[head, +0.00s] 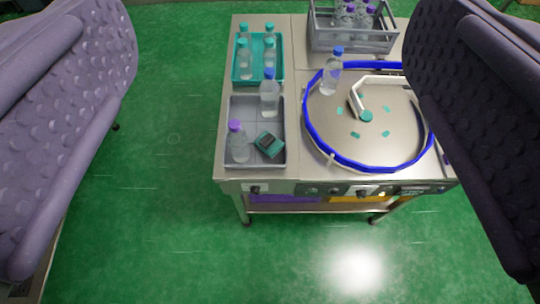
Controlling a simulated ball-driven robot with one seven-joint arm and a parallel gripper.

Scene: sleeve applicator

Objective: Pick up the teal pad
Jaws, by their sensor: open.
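A small teal block with a dark top face (270,144), which looks like the teal pad, lies tilted in the front right of the grey tray (229,110) on the left of a steel cart. It lies beside a purple-capped clear bottle (237,142) and in front of a blue-capped bottle (269,93). My gripper (272,120) is open, its two purple-grey textured fingers wide apart at the left and right picture edges. Nothing is held between them. The pad shows in the gap, well beyond and below the fingers.
A teal tray (236,80) with several bottles is behind the grey tray. A round steel table (390,145) with a blue rim, a white arm (360,98) and a bottle (331,75) is at right. A grey crate (345,43) stands behind. Green floor (165,200) at left is clear.

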